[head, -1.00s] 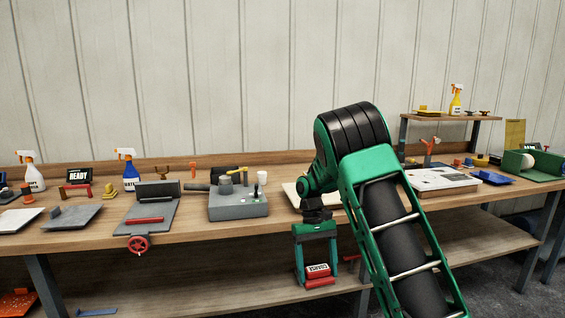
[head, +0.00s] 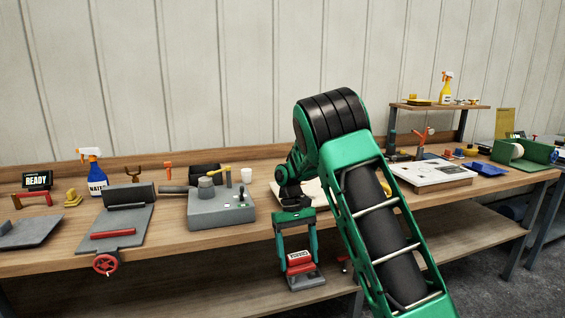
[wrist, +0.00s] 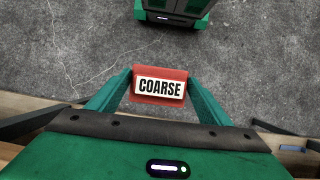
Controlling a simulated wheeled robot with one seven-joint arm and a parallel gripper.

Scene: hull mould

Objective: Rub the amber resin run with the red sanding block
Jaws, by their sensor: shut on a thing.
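My gripper (head: 300,258) is shut on the red sanding block (head: 300,265), with one finger on each side of it. The block hangs in front of the bench's front edge, below the height of the bench top. A white label reading COARSE faces up from the block in the wrist view (wrist: 160,73). A grey part shows under the block in the head view. I cannot make out the amber resin run in either view. A pale flat board (head: 285,187) on the bench is partly hidden behind my arm.
The wooden bench (head: 165,245) runs across the view above a lower shelf. On it are a grey machine (head: 222,210), a grey plate with a red handwheel (head: 106,264), a white-topped slab (head: 430,174) and a blue spray bottle (head: 97,178). Grey floor shows below the block.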

